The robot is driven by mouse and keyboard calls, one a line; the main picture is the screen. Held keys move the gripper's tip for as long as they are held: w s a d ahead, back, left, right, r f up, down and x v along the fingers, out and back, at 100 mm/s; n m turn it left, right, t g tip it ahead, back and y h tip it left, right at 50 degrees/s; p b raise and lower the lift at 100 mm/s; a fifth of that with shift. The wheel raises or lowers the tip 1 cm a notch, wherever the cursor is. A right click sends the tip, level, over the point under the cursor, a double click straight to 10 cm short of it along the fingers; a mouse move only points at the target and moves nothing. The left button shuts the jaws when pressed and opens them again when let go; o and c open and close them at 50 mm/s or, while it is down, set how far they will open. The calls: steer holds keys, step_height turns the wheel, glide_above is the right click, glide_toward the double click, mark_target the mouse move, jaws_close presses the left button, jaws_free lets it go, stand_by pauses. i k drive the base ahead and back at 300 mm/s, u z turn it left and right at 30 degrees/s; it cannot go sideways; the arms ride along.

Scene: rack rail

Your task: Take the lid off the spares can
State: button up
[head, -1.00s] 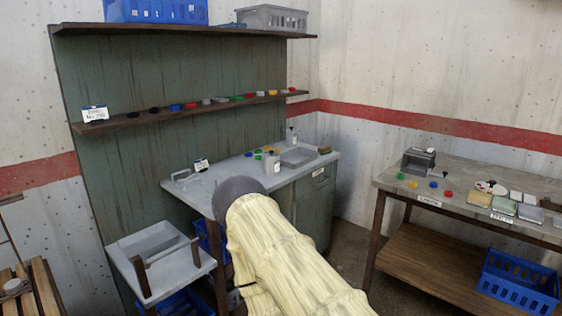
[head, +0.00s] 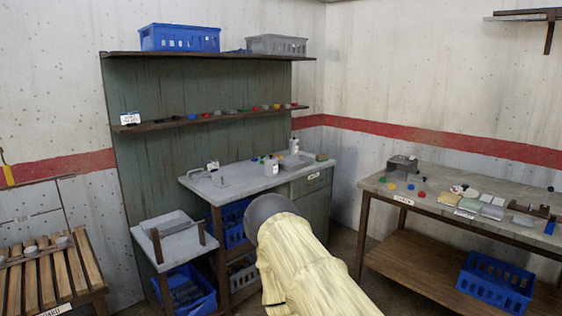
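I cannot pick out the spares can or its lid for certain in the head view. Several small round pieces (head: 30,249) stand in a row on the slatted bench at the left, too small to tell whether one is a can. My arm, in a cream cover with a dark grey end, reaches up from the bottom in front of the worktop. My gripper does not show.
The worktop (head: 235,185) stands against a green panel with two shelves. A lower side table (head: 150,228) holds a grey tray. At the right, a long table (head: 455,215) carries a grey box (head: 400,164) and small coloured pieces. Blue crates (head: 497,283) sit below. Floor shows between the tables.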

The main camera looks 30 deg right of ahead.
mark_target(272, 158)
steer(key=z, duration=0.75)
steer(key=i, duration=0.8)
steer(key=z, duration=0.9)
steer(key=i, duration=1.2)
steer(key=u, duration=0.65)
steer(key=i, duration=0.85)
steer(key=u, duration=0.9)
